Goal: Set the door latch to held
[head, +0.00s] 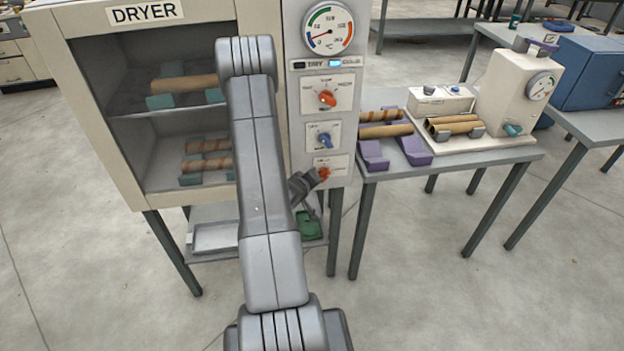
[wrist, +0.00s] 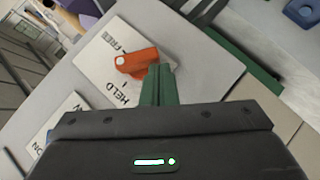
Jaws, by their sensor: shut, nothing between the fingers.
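The door latch is a small orange lever (wrist: 137,62) on a white plate in the wrist view, with the word HELD printed on one side and a second, partly readable label on the other. I cannot tell for certain which label it points at. In the head view the latch (head: 325,173) is the lowest control on the dryer's front panel. My gripper (wrist: 160,70) is shut and empty, its green fingertips right beside the lever's end; whether they touch it is unclear. In the head view my gripper (head: 312,181) is close to the latch, its fingertips small and partly hidden.
The dryer (head: 130,14) holds wound tubes on shelves behind its front. Above the latch are a blue knob (head: 324,140), a red knob (head: 327,98) and a dial gauge (head: 329,29). A table (head: 450,162) with purple cradles (head: 415,150) stands to the right.

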